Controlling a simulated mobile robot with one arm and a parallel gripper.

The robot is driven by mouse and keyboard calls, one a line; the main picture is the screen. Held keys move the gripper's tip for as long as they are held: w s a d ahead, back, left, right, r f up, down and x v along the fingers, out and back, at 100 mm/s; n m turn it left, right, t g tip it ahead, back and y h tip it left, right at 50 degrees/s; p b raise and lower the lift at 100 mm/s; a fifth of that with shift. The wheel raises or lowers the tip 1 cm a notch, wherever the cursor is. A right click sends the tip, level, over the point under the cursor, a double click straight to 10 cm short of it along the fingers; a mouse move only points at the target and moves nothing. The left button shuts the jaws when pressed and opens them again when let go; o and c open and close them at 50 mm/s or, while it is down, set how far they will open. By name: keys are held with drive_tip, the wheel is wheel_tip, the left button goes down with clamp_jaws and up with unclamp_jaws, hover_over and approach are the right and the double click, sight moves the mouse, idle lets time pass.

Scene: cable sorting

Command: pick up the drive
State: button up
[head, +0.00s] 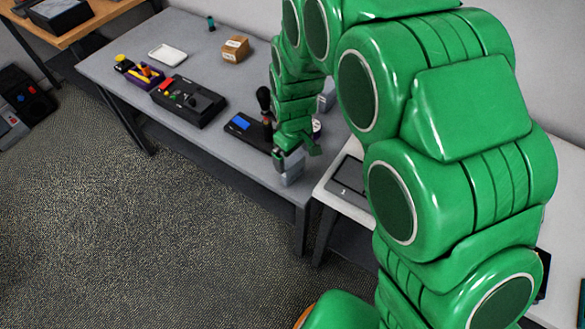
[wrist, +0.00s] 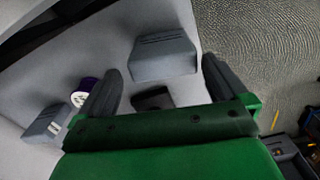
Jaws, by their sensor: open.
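A light grey box with dark slots along one edge, seemingly the drive (wrist: 165,55), lies on the grey table near its edge. In the wrist view it sits ahead of and between my fingertips, apart from both. In the head view it shows as a grey block (head: 291,172) just below my gripper (head: 283,158), partly covered by it. My gripper (wrist: 161,68) is open, with nothing held between its fingers. A small dark piece (wrist: 152,98) shows between the finger bases; I cannot tell what it is.
A black control box (head: 188,101), white tray (head: 167,54) and brown box (head: 235,49) stand farther left. A white table (head: 330,190) adjoins.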

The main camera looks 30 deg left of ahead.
sight(293, 160)
drive_tip(key=f, duration=0.5)
drive_tip(key=shift+s, duration=0.2)
drive_tip(key=shift+r, duration=0.1)
drive_tip(key=c, duration=0.9)
